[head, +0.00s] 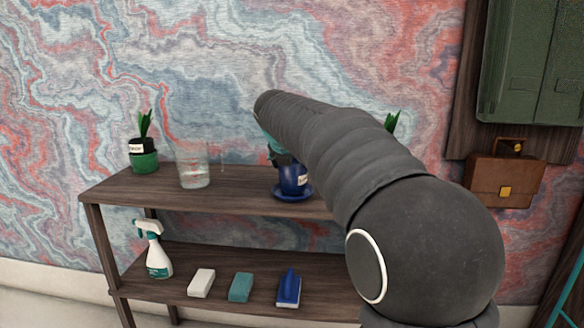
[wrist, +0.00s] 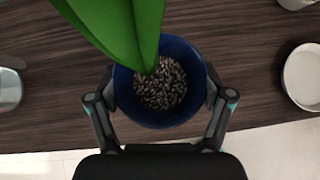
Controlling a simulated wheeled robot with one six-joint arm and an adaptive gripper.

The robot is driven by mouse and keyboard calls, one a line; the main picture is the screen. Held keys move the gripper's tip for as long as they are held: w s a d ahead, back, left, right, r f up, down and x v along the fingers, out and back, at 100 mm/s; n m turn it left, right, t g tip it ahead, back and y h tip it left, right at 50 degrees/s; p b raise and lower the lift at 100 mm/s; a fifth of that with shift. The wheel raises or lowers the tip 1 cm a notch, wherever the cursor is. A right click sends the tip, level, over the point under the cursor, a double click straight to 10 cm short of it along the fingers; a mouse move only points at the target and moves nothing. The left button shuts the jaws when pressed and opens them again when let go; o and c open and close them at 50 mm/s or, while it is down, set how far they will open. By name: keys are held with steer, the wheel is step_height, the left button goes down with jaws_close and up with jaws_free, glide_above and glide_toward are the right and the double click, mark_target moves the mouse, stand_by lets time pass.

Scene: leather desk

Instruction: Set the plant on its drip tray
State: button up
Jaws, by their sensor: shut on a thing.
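The plant's dark blue pot (head: 295,177) with a pale label stands upright at the blue drip tray (head: 279,195) on the upper shelf. Its base is within the tray's rim; I cannot tell whether it bears fully on the tray. In the wrist view the pot (wrist: 193,62) holds grey gravel and broad green leaves (wrist: 120,22). My gripper (wrist: 160,84) is shut on the pot, one finger on each side. In the head view my arm hides most of the gripper and the leaves. The tray is hidden under the pot in the wrist view.
A glass (head: 194,168) and a plant in a green pot (head: 144,162) stand left on the upper shelf (head: 235,176). Leaves of another plant (head: 393,121) show behind my arm. A spray bottle (head: 155,250), two blocks and a blue brush (head: 289,288) are on the lower shelf.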

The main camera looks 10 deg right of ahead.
steer(key=shift+f, duration=0.35)
steer(key=o, duration=1.4)
steer(key=shift+o, duration=0.2)
steer(key=shift+s+a+r, duration=0.15)
steer(key=shift+s+r, duration=0.1)
steer(key=shift+r, duration=0.2)
steer(key=v, duration=1.1)
steer(key=shift+s+p, duration=0.15)
steer(key=shift+p, duration=0.2)
